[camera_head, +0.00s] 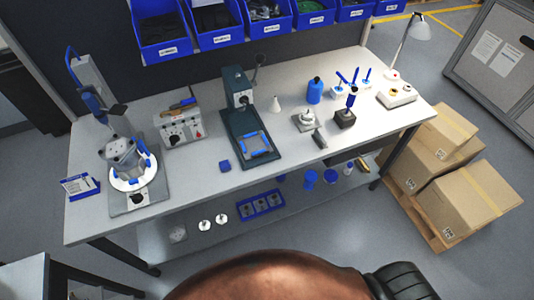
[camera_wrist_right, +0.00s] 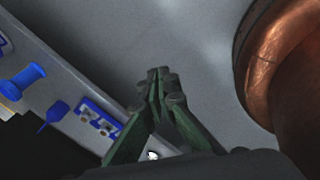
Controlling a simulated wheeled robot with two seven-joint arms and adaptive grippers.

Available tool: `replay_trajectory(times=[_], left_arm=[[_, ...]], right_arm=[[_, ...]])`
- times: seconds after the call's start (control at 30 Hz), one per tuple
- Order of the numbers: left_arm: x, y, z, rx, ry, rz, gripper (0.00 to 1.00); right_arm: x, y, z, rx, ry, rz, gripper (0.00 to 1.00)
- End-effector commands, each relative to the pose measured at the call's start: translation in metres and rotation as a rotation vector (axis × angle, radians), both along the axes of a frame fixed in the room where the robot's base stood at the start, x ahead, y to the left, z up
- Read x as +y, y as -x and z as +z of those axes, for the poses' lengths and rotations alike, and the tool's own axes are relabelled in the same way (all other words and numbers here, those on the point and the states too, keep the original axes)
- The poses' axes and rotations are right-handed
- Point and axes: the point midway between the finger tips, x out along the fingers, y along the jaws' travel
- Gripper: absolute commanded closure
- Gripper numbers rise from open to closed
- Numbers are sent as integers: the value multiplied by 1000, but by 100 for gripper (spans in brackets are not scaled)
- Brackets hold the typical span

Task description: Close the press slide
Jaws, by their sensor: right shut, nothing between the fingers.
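A dark green press (camera_head: 238,90) stands on the middle of the workbench (camera_head: 205,175), with a lever at its upper right. Its long base runs toward the front edge. A grey slide (camera_head: 250,140) with a blue handle (camera_head: 258,153) lies on the front part of the base, out in front of the press column. My right gripper (camera_wrist_right: 160,82) shows in the right wrist view, shut and empty, over the floor beside the bench. It is apart from the press and the slide. Neither gripper shows in the head view.
A small blue block (camera_head: 225,166) lies left of the press base. A round fixture (camera_head: 128,165) stands at the left, a control box (camera_head: 180,125) beside it. Bottles and small tools stand right. Blue bins (camera_head: 220,38) hang behind. Cardboard boxes (camera_head: 470,185) stand on the floor at right.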

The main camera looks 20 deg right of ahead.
Motion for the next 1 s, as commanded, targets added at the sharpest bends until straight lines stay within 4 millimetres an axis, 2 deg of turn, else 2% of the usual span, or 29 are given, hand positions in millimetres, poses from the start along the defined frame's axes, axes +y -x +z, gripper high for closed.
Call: replay_trajectory(times=[0.03, 0.07, 0.1, 0.17, 0.2, 0.27, 0.3, 0.4, 0.5, 0.6, 0.7, 0.87, 1.0], left_arm=[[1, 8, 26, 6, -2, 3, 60], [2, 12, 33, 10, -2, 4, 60], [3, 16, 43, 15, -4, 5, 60], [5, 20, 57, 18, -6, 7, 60], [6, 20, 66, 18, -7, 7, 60], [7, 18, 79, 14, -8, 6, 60], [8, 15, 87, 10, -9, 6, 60], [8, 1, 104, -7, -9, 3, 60], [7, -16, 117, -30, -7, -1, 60], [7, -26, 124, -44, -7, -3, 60], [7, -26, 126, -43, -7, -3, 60], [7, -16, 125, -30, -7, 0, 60], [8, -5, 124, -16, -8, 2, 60]], right_arm=[[9, -47, 59, -88, 87, 194, 100], [14, -71, 85, -132, 149, 308, 100], [22, -100, 122, -192, 237, 454, 100], [35, -140, 180, -276, 385, 659, 100], [44, -164, 221, -327, 492, 787, 100], [58, -193, 282, -396, 661, 956, 100], [66, -209, 322, -435, 775, 1053, 100], [85, -236, 411, -500, 1048, 1243, 100], [100, -251, 480, -532, 1273, 1361, 100], [108, -257, 524, -539, 1429, 1425, 100], [112, -260, 545, -537, 1510, 1455, 100], [114, -273, 546, -536, 1535, 1463, 100], [115, -297, 538, -536, 1532, 1460, 100]])
